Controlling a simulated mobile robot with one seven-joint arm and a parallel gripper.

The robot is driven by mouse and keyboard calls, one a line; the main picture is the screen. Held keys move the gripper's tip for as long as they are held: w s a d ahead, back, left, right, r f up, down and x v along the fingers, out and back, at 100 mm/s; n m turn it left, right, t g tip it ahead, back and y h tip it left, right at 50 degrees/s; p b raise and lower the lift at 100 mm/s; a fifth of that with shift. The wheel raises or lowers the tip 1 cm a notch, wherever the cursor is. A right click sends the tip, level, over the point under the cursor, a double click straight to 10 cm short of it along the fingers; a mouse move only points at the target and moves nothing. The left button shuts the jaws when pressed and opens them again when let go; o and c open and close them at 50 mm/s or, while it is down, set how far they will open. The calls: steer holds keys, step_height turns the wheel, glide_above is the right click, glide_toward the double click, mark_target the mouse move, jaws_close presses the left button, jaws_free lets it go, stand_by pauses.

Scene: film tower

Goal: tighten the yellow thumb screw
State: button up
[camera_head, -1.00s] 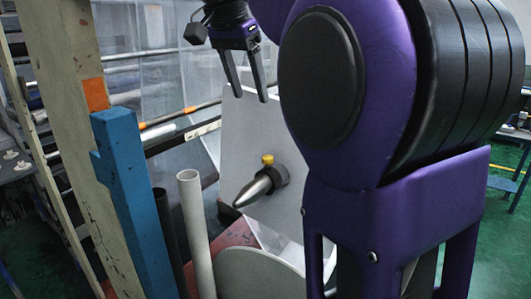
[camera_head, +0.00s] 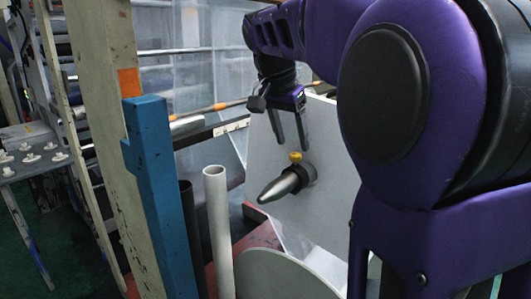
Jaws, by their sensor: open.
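The yellow thumb screw (camera_head: 295,157) stands on top of a black collar (camera_head: 306,174). The collar sits around a grey metal spindle with a pointed tip (camera_head: 276,188), which juts from a pale grey upright panel (camera_head: 335,146). My gripper (camera_head: 292,146) points down with its two dark fingers apart and empty. In this view its fingertips appear just above the yellow screw. I cannot tell from this one view how far in front of or behind the screw they are.
A white tube (camera_head: 217,230) and a dark tube (camera_head: 190,235) stand upright left of the spindle. A blue post (camera_head: 160,190) and a worn beam (camera_head: 105,120) rise farther left. A round grey disc (camera_head: 285,275) lies below the spindle.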

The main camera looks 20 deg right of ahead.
mark_target(295, 154)
steer(key=shift+x, duration=1.7)
jaws_close()
